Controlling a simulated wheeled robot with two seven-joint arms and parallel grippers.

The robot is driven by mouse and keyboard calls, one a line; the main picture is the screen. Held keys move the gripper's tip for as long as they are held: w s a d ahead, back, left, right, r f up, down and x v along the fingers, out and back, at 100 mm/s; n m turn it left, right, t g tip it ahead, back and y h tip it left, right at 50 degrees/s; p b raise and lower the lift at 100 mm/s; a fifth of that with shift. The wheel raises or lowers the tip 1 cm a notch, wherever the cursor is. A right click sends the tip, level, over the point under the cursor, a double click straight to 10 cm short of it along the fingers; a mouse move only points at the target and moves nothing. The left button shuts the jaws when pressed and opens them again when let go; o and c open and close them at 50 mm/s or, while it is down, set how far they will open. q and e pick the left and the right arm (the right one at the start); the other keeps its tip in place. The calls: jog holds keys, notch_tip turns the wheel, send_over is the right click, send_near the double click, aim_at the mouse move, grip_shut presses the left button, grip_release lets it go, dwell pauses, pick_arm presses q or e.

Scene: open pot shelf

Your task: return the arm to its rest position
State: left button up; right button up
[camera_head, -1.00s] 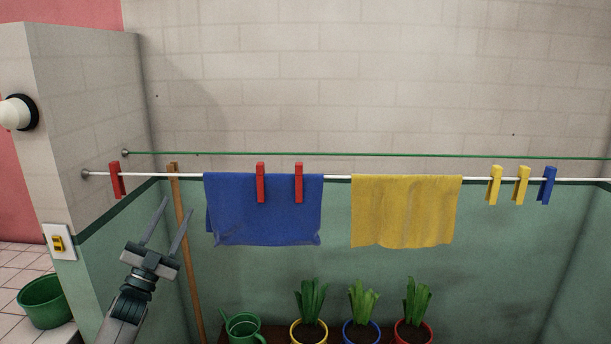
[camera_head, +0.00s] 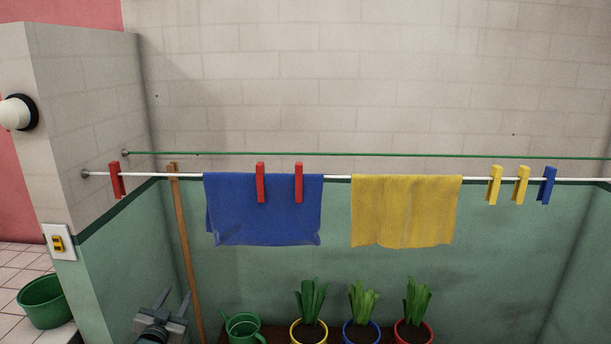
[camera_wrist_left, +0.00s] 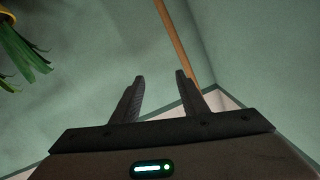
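My left gripper (camera_head: 174,302) is low at the bottom left of the head view, below the clothesline and in front of the green wall. Its two fingers are apart with nothing between them. The left wrist view also shows the open, empty fingers (camera_wrist_left: 160,85), pointing toward the green wall and a wooden pole. The lower part of my left arm is out of the head view. My right gripper does not show in either view.
A white line (camera_head: 335,178) carries a blue cloth (camera_head: 262,222) with two red pegs, a yellow cloth (camera_head: 406,212) and loose pegs. A wooden pole (camera_head: 185,240) leans near my left gripper. A green watering can (camera_head: 243,328) and potted plants (camera_head: 362,300) stand below.

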pick_arm(q)
jog(key=s+d+f+g, duration=0.2)
jog(key=s+f, duration=0.6)
jog(key=f, duration=0.4)
jog(key=s+d+f+g, duration=0.25)
jog(key=s+f, duration=0.55)
jog(key=f, duration=0.4)
jog(key=s+d+f+g, duration=0.25)
jog(key=s+f, duration=0.55)
jog(key=f, duration=0.4)
jog(key=s+d+f+g, duration=0.2)
jog(key=s+f, duration=0.4)
jog(key=s, duration=0.8)
jog(key=s+d+f+g+h, duration=0.1)
jog(key=s+d+f, duration=0.3)
jog(key=s, duration=0.9)
jog(key=s+d+f+g, duration=0.3)
jog(key=s+f, duration=0.7)
jog(key=s, duration=0.4)
jog(key=shift+s+n+h, duration=0.3)
jog(key=shift+s+n, duration=0.05)
jog(key=shift+n, duration=0.05)
jog(key=shift+d+f, duration=0.1)
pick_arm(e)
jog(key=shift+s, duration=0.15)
